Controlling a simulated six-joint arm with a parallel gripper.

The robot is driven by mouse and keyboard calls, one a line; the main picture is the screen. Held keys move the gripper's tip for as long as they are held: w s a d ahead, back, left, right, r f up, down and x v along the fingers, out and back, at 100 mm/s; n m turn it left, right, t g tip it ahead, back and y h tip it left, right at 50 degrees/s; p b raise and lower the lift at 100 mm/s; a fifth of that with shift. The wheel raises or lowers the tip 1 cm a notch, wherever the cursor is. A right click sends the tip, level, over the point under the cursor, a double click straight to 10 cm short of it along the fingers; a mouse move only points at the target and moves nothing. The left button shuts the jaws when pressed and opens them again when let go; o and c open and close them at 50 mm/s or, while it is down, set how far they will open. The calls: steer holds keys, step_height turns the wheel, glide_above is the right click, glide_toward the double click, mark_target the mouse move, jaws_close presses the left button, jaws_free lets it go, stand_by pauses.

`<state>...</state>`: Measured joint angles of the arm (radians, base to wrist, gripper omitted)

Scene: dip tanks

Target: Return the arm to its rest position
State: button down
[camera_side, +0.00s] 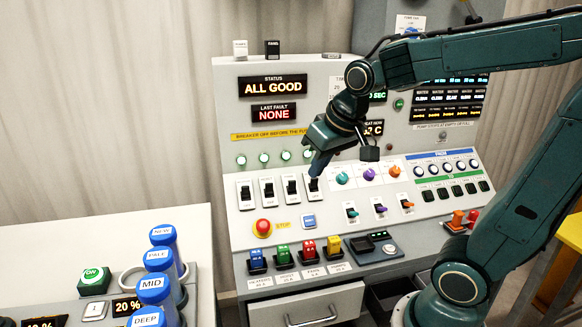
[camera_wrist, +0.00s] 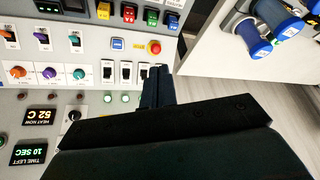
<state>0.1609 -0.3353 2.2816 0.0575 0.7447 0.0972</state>
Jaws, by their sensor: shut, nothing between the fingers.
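My gripper (camera_side: 316,174) is shut and empty, pointing down at the sloped control panel. In the side view its tips are over the rightmost of a row of black toggle switches (camera_side: 291,187); I cannot tell whether they touch it. In the wrist view my closed fingers (camera_wrist: 155,72) overlap the end of the same switch row (camera_wrist: 125,71) and hide part of it. My arm reaches in from the right, bent, with the forearm high over the panel's right side.
The status display (camera_side: 272,86) reads ALL GOOD. Blue-capped cylinders (camera_side: 158,260) stand on the white table (camera_side: 60,245) at left. Space above the table is open.

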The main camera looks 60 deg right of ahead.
steer(key=s+a+n+y, duration=0.1)
steer(key=s+a+n, duration=0.2)
steer(key=s+a, duration=0.3)
steer(key=shift+s+f+n+t, duration=0.2)
steer(key=shift+s+n+t, duration=0.1)
steer(key=shift+s, duration=2.3)
